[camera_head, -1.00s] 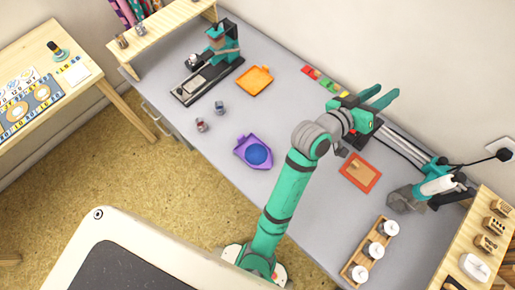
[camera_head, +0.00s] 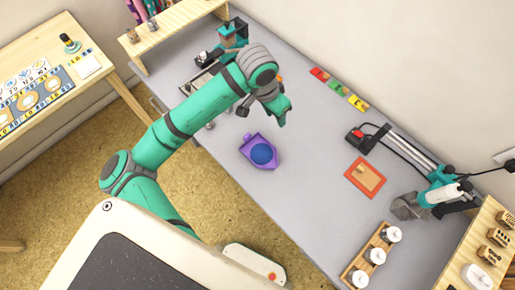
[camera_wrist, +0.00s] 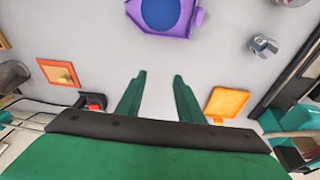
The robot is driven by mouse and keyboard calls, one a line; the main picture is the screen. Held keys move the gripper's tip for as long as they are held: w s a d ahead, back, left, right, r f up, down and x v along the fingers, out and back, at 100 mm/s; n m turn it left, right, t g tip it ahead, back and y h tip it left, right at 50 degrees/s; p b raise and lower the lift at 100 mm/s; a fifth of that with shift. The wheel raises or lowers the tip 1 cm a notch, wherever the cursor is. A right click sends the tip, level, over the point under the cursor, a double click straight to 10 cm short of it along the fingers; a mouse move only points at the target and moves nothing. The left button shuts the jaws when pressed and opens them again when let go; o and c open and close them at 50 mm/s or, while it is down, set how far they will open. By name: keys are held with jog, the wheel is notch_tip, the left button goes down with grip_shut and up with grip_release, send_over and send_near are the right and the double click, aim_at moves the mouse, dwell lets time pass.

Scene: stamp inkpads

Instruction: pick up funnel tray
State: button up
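A purple tray (camera_head: 247,145) with a pointed spout and a round blue pad (camera_head: 261,154) on it lies on the grey table; it looks like the funnel tray. In the wrist view the purple tray (camera_wrist: 146,20) is at the top, cut by the edge, beyond the fingertips. My gripper (camera_wrist: 157,76) is open and empty above the table, apart from the tray. In the head view my gripper (camera_head: 281,112) is up and right of the purple tray. An orange tray (camera_wrist: 227,103) lies right of the fingers in the wrist view; my arm mostly hides it in the head view.
A red-orange framed tray (camera_head: 365,178) and a rack of white-topped jars (camera_head: 367,258) are at the right. A teal press (camera_head: 440,190) stands near the back wall; another stands at upper left. Small coloured blocks (camera_head: 338,88) lie at the back. The table's middle is clear.

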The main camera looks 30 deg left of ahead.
jog(key=g+y, duration=0.2)
send_over(247, 135)
jog(key=f, duration=0.1)
jog(key=shift+n, duration=0.3)
jog(key=shift+f, duration=5.2)
grip_shut()
